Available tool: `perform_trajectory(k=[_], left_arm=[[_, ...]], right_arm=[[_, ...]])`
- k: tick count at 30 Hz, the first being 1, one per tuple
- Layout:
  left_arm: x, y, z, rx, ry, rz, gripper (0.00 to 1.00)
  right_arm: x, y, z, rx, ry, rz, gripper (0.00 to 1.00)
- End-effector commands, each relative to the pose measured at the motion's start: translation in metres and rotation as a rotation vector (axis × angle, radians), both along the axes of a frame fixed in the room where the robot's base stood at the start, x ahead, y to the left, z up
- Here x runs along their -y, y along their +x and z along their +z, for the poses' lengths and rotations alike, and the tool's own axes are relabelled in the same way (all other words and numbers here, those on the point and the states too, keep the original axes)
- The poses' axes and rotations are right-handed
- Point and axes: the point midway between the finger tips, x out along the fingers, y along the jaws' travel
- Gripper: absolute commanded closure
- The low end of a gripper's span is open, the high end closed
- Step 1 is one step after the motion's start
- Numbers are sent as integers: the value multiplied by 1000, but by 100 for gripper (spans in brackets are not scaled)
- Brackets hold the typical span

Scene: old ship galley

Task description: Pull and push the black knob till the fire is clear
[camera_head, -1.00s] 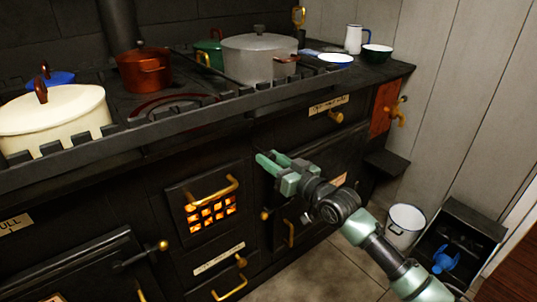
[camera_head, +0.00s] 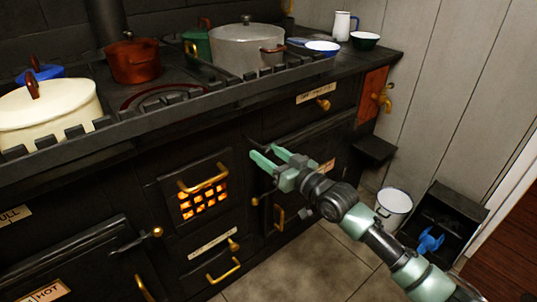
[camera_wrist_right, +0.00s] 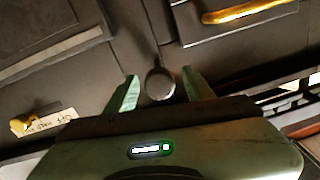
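The black knob (camera_wrist_right: 160,84) is a dark round head on a thin stem in the right wrist view. It lies between the two fingers of my right gripper (camera_wrist_right: 163,92), with gaps on both sides. In the head view my right gripper (camera_head: 268,157) is open at the stove front, right of the firebox door; the knob is hard to make out there against the black stove. The fire (camera_head: 203,202) glows orange and yellow through the grate of the firebox door, below a brass handle (camera_head: 203,178). My left gripper is not in view.
The black stove carries a cream pot (camera_head: 50,115), a copper pot (camera_head: 133,62) and a grey pot (camera_head: 245,48) behind a rail. A white bucket (camera_head: 393,205) and a dark box (camera_head: 445,220) stand on the floor at the right. Clear tiled floor lies in front.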

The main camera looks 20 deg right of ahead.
Motion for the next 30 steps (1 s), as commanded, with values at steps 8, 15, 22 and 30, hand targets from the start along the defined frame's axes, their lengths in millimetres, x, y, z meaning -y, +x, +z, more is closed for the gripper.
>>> perform_trajectory(k=[8,15,22,30], left_arm=[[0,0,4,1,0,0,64],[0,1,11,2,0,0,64],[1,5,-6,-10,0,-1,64],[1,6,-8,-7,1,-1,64]], right_arm=[[6,-13,0,-3,-1,-1,47],[21,-50,0,-3,-2,1,47],[29,-70,0,-2,-1,0,47],[30,-72,0,0,0,0,47]])
